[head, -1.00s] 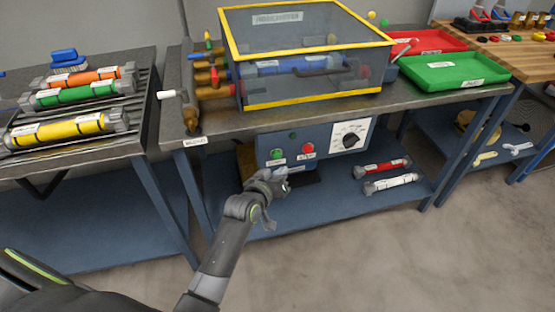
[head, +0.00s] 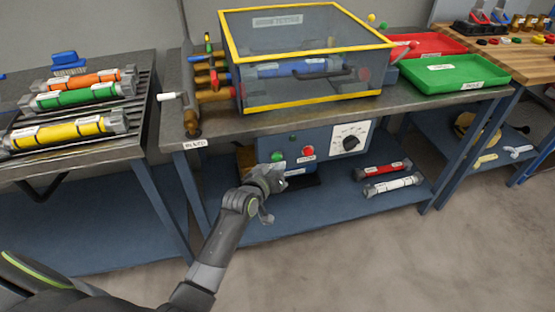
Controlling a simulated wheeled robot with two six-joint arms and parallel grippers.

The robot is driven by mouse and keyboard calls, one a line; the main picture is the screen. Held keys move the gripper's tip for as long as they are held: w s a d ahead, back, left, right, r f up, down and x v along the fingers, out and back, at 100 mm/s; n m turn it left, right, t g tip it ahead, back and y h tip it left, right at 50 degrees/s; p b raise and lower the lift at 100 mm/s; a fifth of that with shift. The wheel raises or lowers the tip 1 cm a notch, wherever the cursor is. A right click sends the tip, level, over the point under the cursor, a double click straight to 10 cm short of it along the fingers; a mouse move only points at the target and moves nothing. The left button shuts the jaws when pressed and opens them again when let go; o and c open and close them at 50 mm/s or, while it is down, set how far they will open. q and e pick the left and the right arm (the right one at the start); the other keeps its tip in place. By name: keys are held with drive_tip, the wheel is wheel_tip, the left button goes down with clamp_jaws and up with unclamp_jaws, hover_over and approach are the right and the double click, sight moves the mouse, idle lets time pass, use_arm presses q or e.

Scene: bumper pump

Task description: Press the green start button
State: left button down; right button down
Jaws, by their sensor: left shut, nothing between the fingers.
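The green start button (head: 277,156) is on the front of the blue control panel (head: 329,132) under the bench top. A red button (head: 308,152) sits to its right, and a dial (head: 351,142) is farther right. My left gripper (head: 280,174) is in front of the panel, just below the green button in the picture. Its fingers are shut and empty. The green button is in plain view, and I cannot tell how far the fingertips are from the panel. My right gripper is not in view.
A clear yellow-edged guard box (head: 300,90) with a blue cylinder inside stands on the bench above the panel. A white-tipped lever (head: 171,96) juts out at the bench's left. Red and white cylinders (head: 392,185) lie on the lower shelf. A green tray (head: 455,70) is at right.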

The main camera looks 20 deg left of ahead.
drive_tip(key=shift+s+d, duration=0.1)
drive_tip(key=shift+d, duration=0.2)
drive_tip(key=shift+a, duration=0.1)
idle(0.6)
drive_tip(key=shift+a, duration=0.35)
use_arm(q)
drive_tip(key=shift+w+a, duration=0.25)
drive_tip(key=shift+w, duration=0.1)
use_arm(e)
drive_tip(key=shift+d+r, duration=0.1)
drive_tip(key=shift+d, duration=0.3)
